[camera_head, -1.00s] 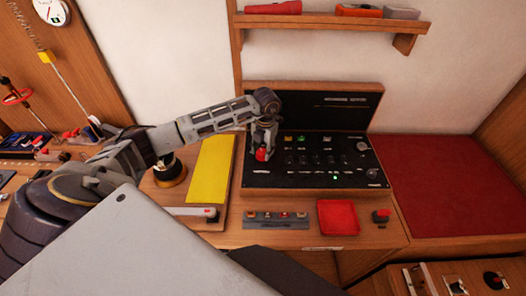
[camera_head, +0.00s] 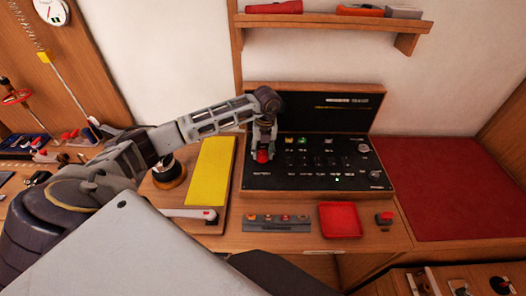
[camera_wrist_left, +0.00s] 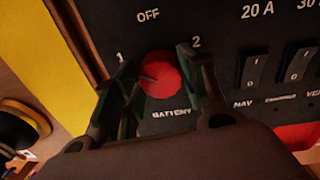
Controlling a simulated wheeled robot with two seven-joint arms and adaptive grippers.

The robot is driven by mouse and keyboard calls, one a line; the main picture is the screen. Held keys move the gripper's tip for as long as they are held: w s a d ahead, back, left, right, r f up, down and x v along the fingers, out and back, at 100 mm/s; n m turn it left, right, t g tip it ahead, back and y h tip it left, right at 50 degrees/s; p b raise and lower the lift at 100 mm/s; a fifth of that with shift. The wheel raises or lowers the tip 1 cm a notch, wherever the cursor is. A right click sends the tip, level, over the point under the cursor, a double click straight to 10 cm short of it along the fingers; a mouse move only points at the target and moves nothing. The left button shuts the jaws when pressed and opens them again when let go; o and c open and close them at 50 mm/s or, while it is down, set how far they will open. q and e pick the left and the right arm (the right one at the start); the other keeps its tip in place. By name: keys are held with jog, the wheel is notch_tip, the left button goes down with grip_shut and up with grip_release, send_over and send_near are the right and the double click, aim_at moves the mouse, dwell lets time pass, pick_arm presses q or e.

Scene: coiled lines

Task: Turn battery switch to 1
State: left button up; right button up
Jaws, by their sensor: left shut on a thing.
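The battery switch is a round red knob (camera_wrist_left: 160,76) on the black panel (camera_head: 300,179). In the left wrist view it has the labels OFF above it, 1 at its left, 2 at its right and BATTERY below. A pale mark on the knob points toward the left, roughly to the 1 side. My left gripper (camera_wrist_left: 155,88) is shut on the knob, one finger on each side. In the head view the red knob (camera_head: 262,156) shows just under the left gripper (camera_head: 263,146). My right gripper is not in view.
Rows of small switches fill the panel right of the knob, with a green light lit. A yellow board (camera_head: 209,172) lies left of the panel. A red tray (camera_head: 340,220) and a strip of buttons (camera_head: 277,222) lie in front. A shelf (camera_head: 330,20) hangs above.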

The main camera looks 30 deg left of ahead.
aim_at(265, 152)
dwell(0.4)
pick_arm(q)
jog(key=o, duration=1)
jog(key=shift+o, duration=0.2)
notch_tip(265, 152, up, 12)
jog(key=shift+w+d, duration=0.25)
jog(key=shift+d, duration=0.05)
dwell(0.5)
